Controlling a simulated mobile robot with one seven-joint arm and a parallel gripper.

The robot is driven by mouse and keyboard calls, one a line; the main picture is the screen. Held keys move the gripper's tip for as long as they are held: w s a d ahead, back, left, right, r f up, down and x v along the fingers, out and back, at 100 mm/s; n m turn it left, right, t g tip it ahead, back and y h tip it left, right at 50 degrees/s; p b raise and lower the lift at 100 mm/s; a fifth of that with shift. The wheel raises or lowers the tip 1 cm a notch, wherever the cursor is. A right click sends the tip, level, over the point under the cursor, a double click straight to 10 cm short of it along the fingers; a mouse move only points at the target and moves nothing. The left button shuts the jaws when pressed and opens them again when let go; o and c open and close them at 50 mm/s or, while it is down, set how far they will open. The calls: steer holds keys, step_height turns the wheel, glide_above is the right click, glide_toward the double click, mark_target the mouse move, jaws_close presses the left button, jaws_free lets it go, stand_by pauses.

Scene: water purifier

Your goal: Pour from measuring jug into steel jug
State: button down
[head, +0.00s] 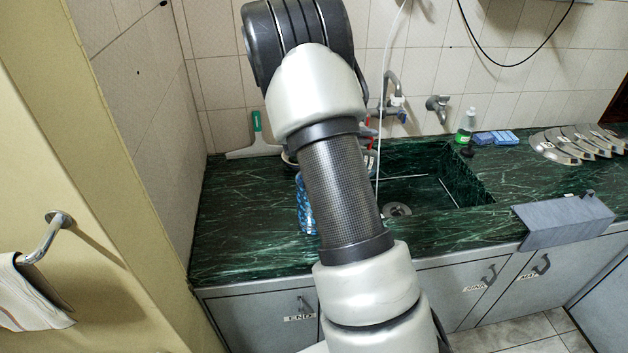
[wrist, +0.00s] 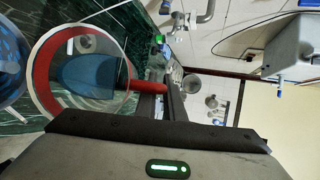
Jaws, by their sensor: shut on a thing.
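The measuring jug (wrist: 42,72) is clear with a red band at its rim and a red handle (wrist: 150,87). It is at the left of the wrist view, its round mouth facing the camera. My gripper (wrist: 163,104) is shut on the handle. Something blue shows through the jug. In the head view my arm hides the gripper and most of the jug. I cannot make out the steel jug in either view; it may be behind my arm.
A blue patterned vessel (head: 306,206) stands on the green marble counter (head: 240,235), partly behind my arm. The sink (head: 430,180) is right of it, with taps above. A green bottle (head: 466,125) and sponges (head: 495,137) sit behind. The counter's left front is clear.

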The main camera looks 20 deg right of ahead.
steer(key=shift+w+a+r+h+b, duration=0.1)
steer(key=shift+a+r+h+b, duration=0.5)
steer(key=shift+b, duration=0.3)
